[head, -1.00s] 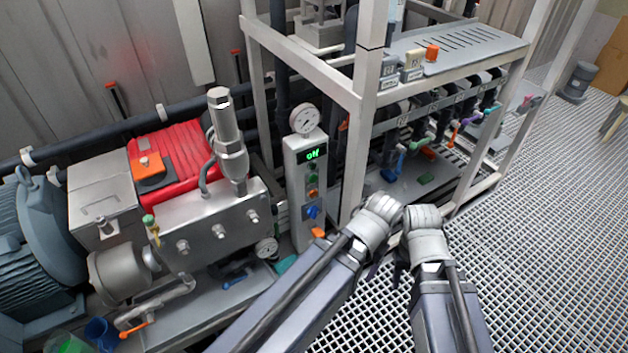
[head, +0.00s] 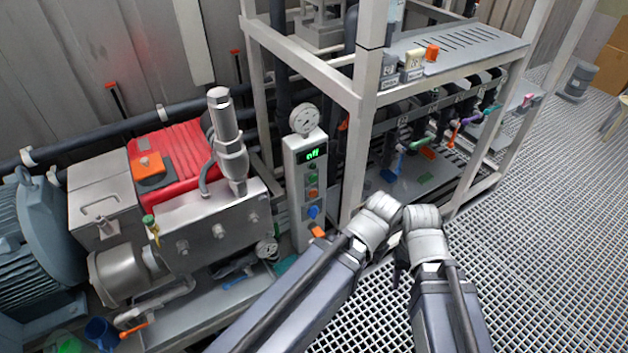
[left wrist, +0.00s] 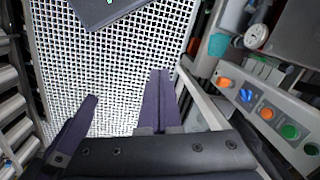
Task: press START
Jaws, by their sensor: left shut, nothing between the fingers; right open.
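A grey control box (head: 305,195) stands upright in the middle of the head view, with a lit green display (head: 313,154) that reads "off". Below the display are a green button (head: 312,179), a red-orange button (head: 313,193), a blue knob (head: 313,212) and an orange part (head: 318,231). Their labels are too small to read. The green button also shows in the left wrist view (left wrist: 290,131). My left gripper (left wrist: 159,75) is shut and empty, apart from the box; its wrist hides its fingers in the head view. My right gripper (head: 400,268) is open, partly hidden, right of the box.
A round gauge (head: 305,119) sits on top of the box. A metal rack (head: 352,95) with posts and coloured valve handles stands just right of it. A pump with a red housing (head: 175,150) is on the left.

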